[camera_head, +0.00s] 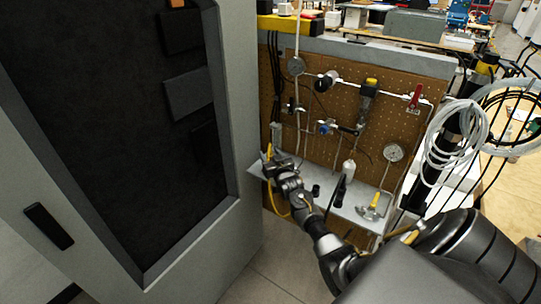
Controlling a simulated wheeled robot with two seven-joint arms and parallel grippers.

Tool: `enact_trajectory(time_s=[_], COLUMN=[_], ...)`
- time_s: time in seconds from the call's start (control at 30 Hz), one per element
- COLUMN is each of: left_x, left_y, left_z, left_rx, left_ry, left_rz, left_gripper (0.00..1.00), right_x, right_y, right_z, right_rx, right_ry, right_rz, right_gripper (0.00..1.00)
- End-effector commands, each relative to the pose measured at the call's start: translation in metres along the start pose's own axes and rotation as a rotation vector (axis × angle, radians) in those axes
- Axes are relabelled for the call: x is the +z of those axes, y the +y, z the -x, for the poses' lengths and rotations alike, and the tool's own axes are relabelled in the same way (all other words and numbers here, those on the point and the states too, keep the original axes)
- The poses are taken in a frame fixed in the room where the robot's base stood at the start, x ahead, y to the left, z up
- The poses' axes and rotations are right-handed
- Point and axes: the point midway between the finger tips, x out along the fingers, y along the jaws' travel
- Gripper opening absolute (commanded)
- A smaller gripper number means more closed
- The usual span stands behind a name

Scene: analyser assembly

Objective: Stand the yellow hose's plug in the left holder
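My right arm comes in from the lower right, and its gripper (272,166) is at the left end of the grey shelf (345,211). A thin yellow piece (269,151), apparently the end of the yellow hose, stands up at the fingertips. The yellow hose (271,200) hangs in a loop below the shelf's left end. The fingers and plug are too small to tell whether the gripper is shut on it. The left holder cannot be made out and may be hidden behind the gripper. My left gripper is out of view.
A short black cylinder (316,190) and a black hose (341,188) stand farther right on the shelf. A pegboard (330,125) with pipes, gauges and a red-handled valve (415,97) rises behind. A large grey cabinet (231,120) stands close on the left. Coiled white tubing (457,135) hangs at right.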

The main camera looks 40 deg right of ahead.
Motion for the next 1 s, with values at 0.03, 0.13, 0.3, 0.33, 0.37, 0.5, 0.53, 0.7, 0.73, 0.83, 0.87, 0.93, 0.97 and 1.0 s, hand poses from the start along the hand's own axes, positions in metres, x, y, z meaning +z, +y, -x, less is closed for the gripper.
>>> enact_trajectory(time_s=[0.03,0.13,0.3,0.33,0.37,0.5,0.53,0.7,0.73,0.83,0.87,0.93,0.97,1.0], left_x=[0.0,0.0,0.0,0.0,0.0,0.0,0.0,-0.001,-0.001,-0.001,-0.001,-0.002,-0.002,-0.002], left_y=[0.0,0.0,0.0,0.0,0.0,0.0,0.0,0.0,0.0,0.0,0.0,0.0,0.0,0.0], left_z=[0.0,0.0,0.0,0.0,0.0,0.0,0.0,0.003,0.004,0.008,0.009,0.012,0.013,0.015], left_rx=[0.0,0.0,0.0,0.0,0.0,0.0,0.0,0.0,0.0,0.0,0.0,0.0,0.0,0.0], left_ry=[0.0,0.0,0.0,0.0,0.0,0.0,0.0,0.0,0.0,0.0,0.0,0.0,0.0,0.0], left_rz=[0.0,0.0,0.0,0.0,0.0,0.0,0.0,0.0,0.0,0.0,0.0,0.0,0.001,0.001], left_gripper=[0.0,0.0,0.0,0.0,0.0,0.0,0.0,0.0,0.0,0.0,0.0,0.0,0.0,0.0], right_x=[0.0,0.0,0.0,0.0,0.0,-0.001,-0.001,-0.004,-0.005,-0.009,-0.011,-0.014,-0.015,-0.017], right_y=[0.0,0.0,0.0,0.0,0.0,0.0,0.0,0.0,0.0,0.0,0.0,0.0,0.0,0.0], right_z=[0.0,0.0,0.0,0.0,0.0,0.0,0.0,0.0,0.0,0.0,0.0,0.0,0.0,0.0], right_rx=[0.0,0.0,0.0,0.0,0.0,0.0,0.0,0.0,0.0,0.0,0.0,0.0,0.0,0.0], right_ry=[0.0,0.0,0.001,0.001,0.001,0.001,0.001,0.001,0.001,0.001,0.001,0.002,0.002,0.002], right_rz=[0.0,0.0,0.0,0.0,0.0,0.0,0.0,0.0,0.0,0.0,0.0,0.0,0.0,0.0], right_gripper=[0.49,0.46,0.24,0.2,0.16,0.02,0.02,0.02,0.02,0.01,0.01,0.01,0.01,0.01])
